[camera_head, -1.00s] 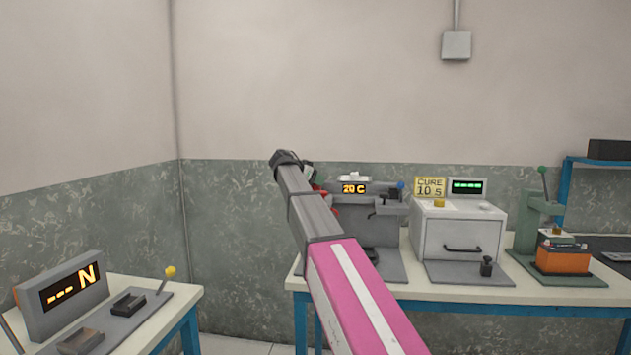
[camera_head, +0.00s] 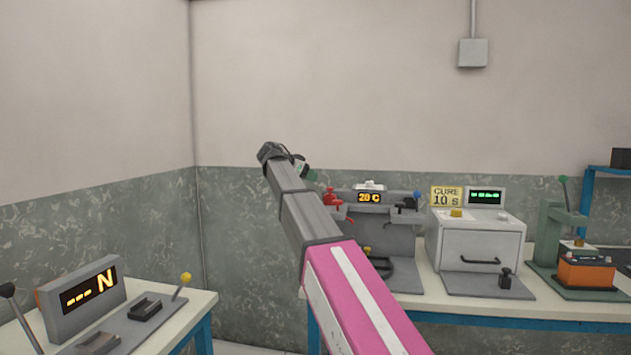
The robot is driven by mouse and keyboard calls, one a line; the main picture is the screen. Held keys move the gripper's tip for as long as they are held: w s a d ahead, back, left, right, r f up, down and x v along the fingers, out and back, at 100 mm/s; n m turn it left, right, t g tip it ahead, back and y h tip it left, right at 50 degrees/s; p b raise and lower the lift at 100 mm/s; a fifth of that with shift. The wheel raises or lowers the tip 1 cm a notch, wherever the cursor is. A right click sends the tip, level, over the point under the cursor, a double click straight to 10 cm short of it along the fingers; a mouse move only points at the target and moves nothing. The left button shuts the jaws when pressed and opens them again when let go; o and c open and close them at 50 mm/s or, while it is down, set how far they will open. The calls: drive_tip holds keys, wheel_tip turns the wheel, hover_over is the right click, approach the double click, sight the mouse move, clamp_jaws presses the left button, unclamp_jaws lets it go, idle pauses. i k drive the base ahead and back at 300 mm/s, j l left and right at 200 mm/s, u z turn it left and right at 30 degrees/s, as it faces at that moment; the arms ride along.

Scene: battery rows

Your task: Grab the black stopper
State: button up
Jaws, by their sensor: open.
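A small black stopper-like piece (camera_head: 505,278) stands upright on the grey plate in front of the CURE oven (camera_head: 480,242), to the right of the oven's handle. I take it for the black stopper; it is small in view. My arm reaches up and away from the lower middle. My gripper (camera_head: 301,164) is at its far end, small and partly hidden by the wrist. It is open, holds nothing that I can see, and is well to the left of the black piece and higher in the picture.
A grey machine reading 20 C (camera_head: 372,222), with red and blue taps, stands left of the oven, partly behind my arm. A green press (camera_head: 553,235) with an orange battery (camera_head: 586,272) stands at right. A gauge marked N (camera_head: 82,298) and a yellow-knobbed lever are on the left table.

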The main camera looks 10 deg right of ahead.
sight(505, 281)
drive_tip(key=k+j, duration=0.1)
drive_tip(key=j, duration=0.25)
drive_tip(key=k+j, duration=0.15)
drive_tip(key=j, duration=0.15)
drive_tip(key=k+j, duration=0.1)
drive_tip(key=j, duration=0.25)
drive_tip(key=k+j, duration=0.1)
drive_tip(key=j, duration=0.25)
